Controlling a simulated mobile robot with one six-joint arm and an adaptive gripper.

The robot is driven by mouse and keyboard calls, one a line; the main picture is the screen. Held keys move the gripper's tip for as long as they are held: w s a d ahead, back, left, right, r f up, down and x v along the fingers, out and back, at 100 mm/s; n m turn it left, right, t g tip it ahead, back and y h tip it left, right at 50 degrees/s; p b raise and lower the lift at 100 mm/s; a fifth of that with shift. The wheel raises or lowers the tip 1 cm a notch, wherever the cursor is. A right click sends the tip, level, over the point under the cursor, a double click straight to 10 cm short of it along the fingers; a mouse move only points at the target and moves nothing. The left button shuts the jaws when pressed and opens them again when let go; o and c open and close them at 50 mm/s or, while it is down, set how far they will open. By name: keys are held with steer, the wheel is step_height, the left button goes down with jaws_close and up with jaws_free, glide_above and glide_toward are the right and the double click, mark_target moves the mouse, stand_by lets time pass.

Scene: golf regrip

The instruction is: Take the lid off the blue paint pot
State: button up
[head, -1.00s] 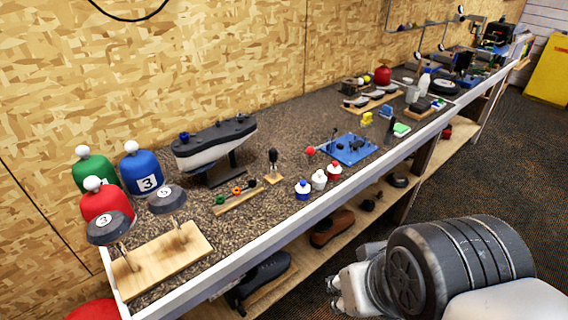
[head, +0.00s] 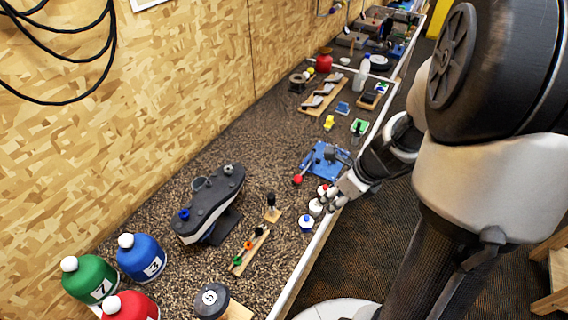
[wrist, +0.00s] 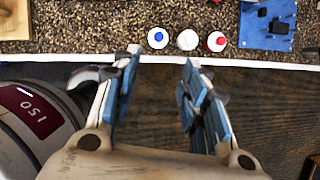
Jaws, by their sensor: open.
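My gripper (head: 333,197) is at the bench's front edge, close to the white and red pots. In the wrist view its fingers are spread and empty (wrist: 160,62), and the blue pot lies just beyond the fingertips, untouched.
A white pot (wrist: 187,39) and a red pot (wrist: 216,40) stand in a row right of the blue one. A blue plate with fixtures (head: 323,160) is behind them. A wooden strip with coloured knobs (head: 250,251) lies to the left. The bench's white front edge (wrist: 250,62) is close.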

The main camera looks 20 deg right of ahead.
steer(key=b, duration=0.6)
glide_above(308, 217)
steer(key=s, duration=0.2)
step_height(308, 217, down, 11)
steer(key=b+x, duration=0.2)
steer(key=x, duration=0.1)
steer(key=d+b+x, duration=0.1)
steer(key=x, duration=0.1)
steer(key=shift+f, duration=0.4)
steer(key=shift+s+r, duration=0.1)
steer(key=c, duration=0.8)
